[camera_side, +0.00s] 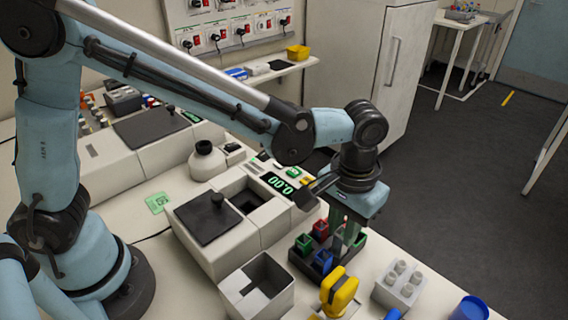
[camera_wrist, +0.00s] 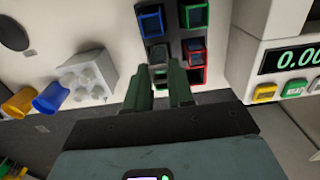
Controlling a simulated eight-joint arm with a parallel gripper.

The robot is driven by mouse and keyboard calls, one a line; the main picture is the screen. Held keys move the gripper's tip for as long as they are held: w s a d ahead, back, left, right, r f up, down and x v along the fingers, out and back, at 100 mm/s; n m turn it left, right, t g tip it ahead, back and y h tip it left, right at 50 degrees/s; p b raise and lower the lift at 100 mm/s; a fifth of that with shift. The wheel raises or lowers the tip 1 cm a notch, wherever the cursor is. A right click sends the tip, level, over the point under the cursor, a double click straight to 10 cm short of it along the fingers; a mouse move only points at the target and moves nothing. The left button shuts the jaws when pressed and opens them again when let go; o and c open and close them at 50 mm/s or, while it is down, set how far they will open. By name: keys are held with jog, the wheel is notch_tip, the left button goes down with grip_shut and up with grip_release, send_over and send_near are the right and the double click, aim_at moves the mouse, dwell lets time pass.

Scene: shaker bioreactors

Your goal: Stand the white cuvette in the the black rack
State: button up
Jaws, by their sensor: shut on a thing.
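The black rack (camera_side: 301,263) stands on the bench at lower centre, and its top also shows in the wrist view (camera_wrist: 173,28). It holds a green cuvette (camera_wrist: 194,14), a red cuvette (camera_wrist: 196,56) and a blue cuvette (camera_wrist: 151,20). My gripper (camera_side: 345,236) points down over the rack's right part, its dark green fingers (camera_wrist: 163,76) shut on the white cuvette (camera_wrist: 159,72). The cuvette is mostly hidden by the fingers and looks about upright. I cannot tell whether its lower end is inside a slot or just above one.
A yellow object (camera_side: 338,290) stands close in front of the rack. A pale block with several round tops (camera_side: 399,284) and a blue cup (camera_side: 470,309) are to the right. An open grey box (camera_side: 258,287) and a device with a 0.00 display (camera_side: 279,182) are left and behind.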

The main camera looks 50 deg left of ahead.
jog(key=shift+f, duration=0.6)
jog(key=shift+f, duration=0.3)
jog(key=o, duration=0.9)
jog(key=shift+c, duration=0.2)
notch_tip(320, 180, up, 7)
dwell(0.5)
